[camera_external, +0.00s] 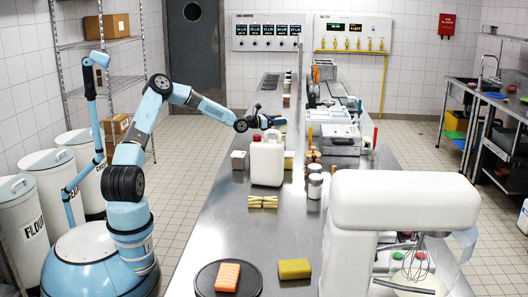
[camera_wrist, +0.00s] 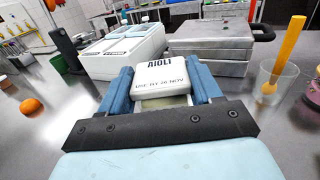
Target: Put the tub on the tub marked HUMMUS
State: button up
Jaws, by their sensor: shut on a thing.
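My gripper (camera_wrist: 162,85) is shut on a small tub (camera_wrist: 162,76) with a white lid reading AIOLI and a use-by date. The blue fingers press on its two sides. In the external view my gripper (camera_external: 274,122) is over the steel counter, behind the white jug, and the held tub is hard to make out. No lid reading HUMMUS is legible in either view.
A white jug (camera_external: 267,160) with a red cap stands near my gripper. In the wrist view, a white compartment box (camera_wrist: 122,48), grey metal boxes (camera_wrist: 212,42), a clear cup (camera_wrist: 272,82) with an orange stick, and an orange (camera_wrist: 32,106) surround the tub. A mixer (camera_external: 395,205) stands in front.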

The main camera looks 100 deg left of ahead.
jog(key=o, duration=1.2)
jog(key=shift+f, duration=0.1)
jog(key=v, duration=1.2)
